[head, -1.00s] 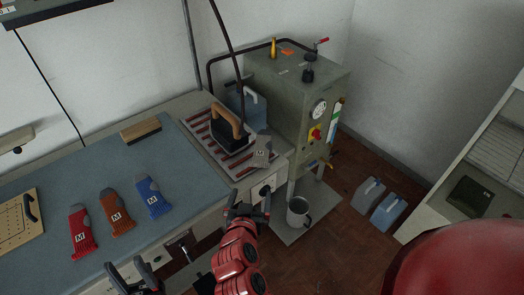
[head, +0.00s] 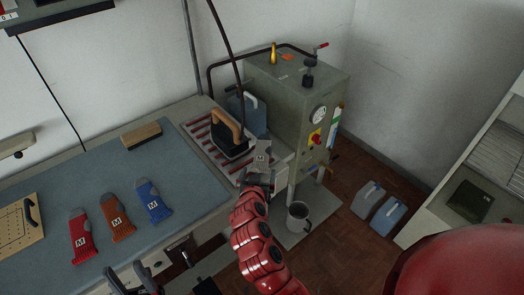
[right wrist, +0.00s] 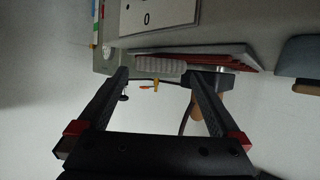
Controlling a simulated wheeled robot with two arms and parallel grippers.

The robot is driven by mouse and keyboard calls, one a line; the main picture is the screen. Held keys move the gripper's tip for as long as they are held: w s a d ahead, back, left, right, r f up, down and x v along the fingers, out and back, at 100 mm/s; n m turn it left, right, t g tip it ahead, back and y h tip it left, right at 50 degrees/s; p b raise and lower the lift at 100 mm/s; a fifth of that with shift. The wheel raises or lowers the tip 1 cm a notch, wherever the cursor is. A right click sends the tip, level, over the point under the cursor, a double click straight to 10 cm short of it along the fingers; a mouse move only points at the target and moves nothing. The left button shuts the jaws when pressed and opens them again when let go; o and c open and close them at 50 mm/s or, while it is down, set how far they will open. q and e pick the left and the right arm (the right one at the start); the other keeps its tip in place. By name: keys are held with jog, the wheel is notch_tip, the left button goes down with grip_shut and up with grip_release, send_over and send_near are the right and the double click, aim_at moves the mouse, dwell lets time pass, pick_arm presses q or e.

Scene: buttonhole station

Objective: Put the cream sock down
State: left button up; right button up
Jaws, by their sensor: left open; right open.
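A pale greyish sock (head: 262,155) with a small M label lies at the right front edge of the iron's slatted rest. It is the only sock near cream in colour. My right gripper (head: 257,182) is open at its near end, which it partly hides; I cannot tell whether they touch. In the right wrist view the open jaws (right wrist: 156,95) are apart, with a pale ribbed piece, seemingly the sock's cuff (right wrist: 158,65), beyond and between the fingertips. My left gripper (head: 128,278) is open and empty at the bottom left, by the bench's front edge.
A black iron with a wooden handle (head: 228,127) stands on the slatted rest (head: 203,134), close to the sock. Red (head: 82,236), brown (head: 116,217) and blue (head: 153,201) socks lie on the blue bench mat (head: 100,185). A grey boiler cabinet (head: 290,105) stands to the right.

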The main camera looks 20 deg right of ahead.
jog(key=shift+w+d+f, duration=0.1)
jog(key=shift+w+d, duration=0.1)
jog(key=shift+w, duration=0.25)
jog(key=shift+w+d+f, duration=0.15)
jog(key=shift+w+f, duration=0.15)
jog(key=c, duration=1.2)
jog(key=shift+r, duration=0.1)
